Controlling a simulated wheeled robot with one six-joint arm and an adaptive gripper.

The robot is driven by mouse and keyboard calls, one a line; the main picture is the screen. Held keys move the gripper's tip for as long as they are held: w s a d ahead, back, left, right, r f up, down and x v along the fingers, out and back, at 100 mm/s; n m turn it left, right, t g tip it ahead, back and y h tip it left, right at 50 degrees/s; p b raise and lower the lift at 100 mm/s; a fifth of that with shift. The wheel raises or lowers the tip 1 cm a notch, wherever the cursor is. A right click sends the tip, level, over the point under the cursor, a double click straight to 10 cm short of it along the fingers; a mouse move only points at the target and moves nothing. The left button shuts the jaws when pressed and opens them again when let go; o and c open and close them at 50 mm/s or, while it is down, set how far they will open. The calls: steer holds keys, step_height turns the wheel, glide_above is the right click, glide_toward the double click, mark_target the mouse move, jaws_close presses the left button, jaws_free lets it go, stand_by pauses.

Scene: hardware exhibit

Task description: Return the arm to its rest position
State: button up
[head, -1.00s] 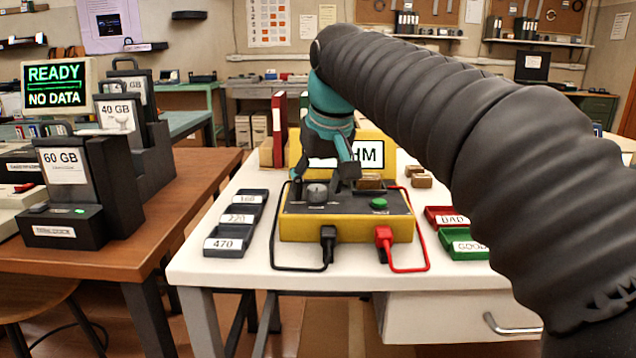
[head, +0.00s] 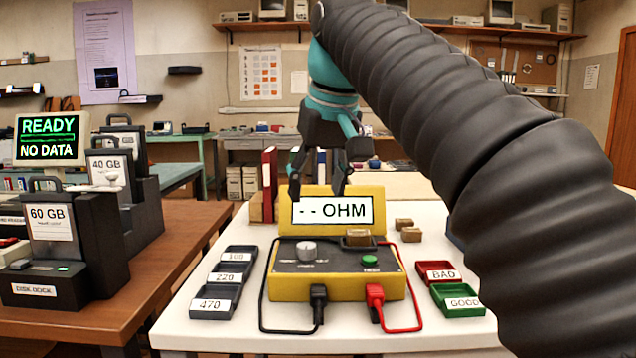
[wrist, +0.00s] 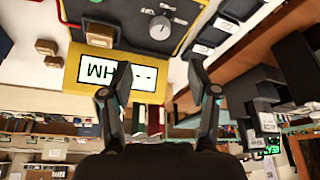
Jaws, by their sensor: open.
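My gripper (head: 318,192) hangs open and empty above and behind the yellow ohm meter (head: 330,285) in the head view. My ribbed dark arm runs from it to the lower right. The meter's display (head: 332,212) reads "-- OHM". A small brown block (head: 358,238) sits on top of the meter. In the wrist view, my open fingers (wrist: 162,85) spread in front of the upside-down display (wrist: 125,75), with nothing between them. The wrist view also shows the meter's dial (wrist: 160,28).
On the white table (head: 200,335), grey trays marked 470 (head: 215,302), 220 and 100 stand left of the meter. Red BAD (head: 437,273) and green GOOD (head: 458,300) trays stand right. Two brown blocks (head: 411,234) lie behind them. Disk docks (head: 65,250) fill the brown table at left.

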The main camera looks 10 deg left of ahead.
stand_by(0.3)
steer(key=s+d+f+m, duration=0.1)
steer(key=d+f, duration=0.2)
steer(key=d, duration=0.3)
steer(key=s+d+f+m, duration=0.1)
steer(key=s+d+f, duration=0.1)
steer(key=d+f, duration=0.2)
steer(key=s+d+f+m+t+h, duration=0.1)
steer(key=d+f, duration=0.3)
steer(key=d, duration=0.4)
steer(key=shift+s+f+m+p, duration=0.2)
steer(key=shift+s+m+p, duration=0.2)
steer(key=shift+s, duration=0.25)
steer(key=s+d+f+m+h, duration=0.1)
steer(key=s+d+f, duration=0.4)
steer(key=f, duration=0.5)
steer(key=s+d+f+m, duration=0.2)
steer(key=s+d+f, duration=0.3)
steer(key=f, duration=0.5)
steer(key=shift+s+d+t+h, duration=0.2)
steer(key=shift+s+t+h, duration=0.2)
steer(key=shift+s, duration=0.8)
